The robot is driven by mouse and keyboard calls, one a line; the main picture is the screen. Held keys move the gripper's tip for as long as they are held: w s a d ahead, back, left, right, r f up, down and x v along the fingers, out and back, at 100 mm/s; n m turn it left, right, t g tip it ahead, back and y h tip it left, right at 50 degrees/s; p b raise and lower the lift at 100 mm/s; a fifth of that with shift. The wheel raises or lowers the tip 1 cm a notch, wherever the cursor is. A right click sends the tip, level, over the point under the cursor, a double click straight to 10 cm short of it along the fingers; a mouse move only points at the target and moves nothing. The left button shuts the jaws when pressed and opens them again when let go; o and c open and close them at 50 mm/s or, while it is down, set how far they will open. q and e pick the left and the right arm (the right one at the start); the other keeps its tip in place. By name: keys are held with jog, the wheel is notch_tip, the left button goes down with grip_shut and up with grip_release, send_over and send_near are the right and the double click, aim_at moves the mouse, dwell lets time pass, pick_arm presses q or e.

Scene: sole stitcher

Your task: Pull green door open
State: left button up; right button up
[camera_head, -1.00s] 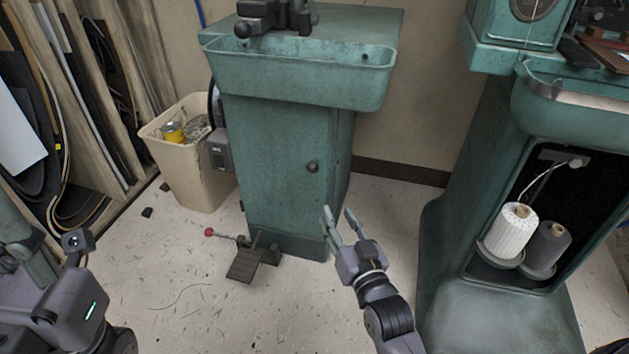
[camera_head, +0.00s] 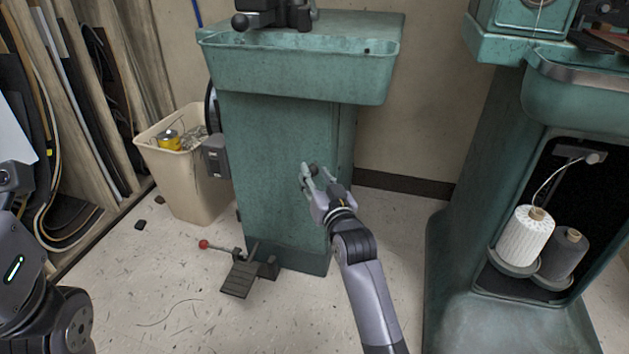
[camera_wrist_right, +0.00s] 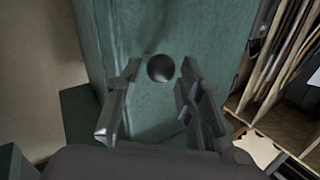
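The green door (camera_head: 270,170) is the front panel of the green machine cabinet and looks closed. Its dark round knob (camera_head: 314,169) is near the door's right edge. My right gripper (camera_head: 316,172) is open in front of the door, with its fingertips close to the knob. In the right wrist view, the knob (camera_wrist_right: 160,68) lies between and just beyond the two open fingers (camera_wrist_right: 155,95); I cannot tell whether they touch it. At the left edge of the head view, part of my left arm (camera_head: 25,270) shows, but its fingers do not.
A foot pedal (camera_head: 243,275) with a red-tipped lever stands at the cabinet's base. A beige bin (camera_head: 190,185) is to its left. A second green machine (camera_head: 480,200) with thread spools stands at the right. Speckled floor in front is mostly clear.

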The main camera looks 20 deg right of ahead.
jog(key=shift+w, duration=0.65)
jog(key=shift+c, duration=0.4)
grip_shut()
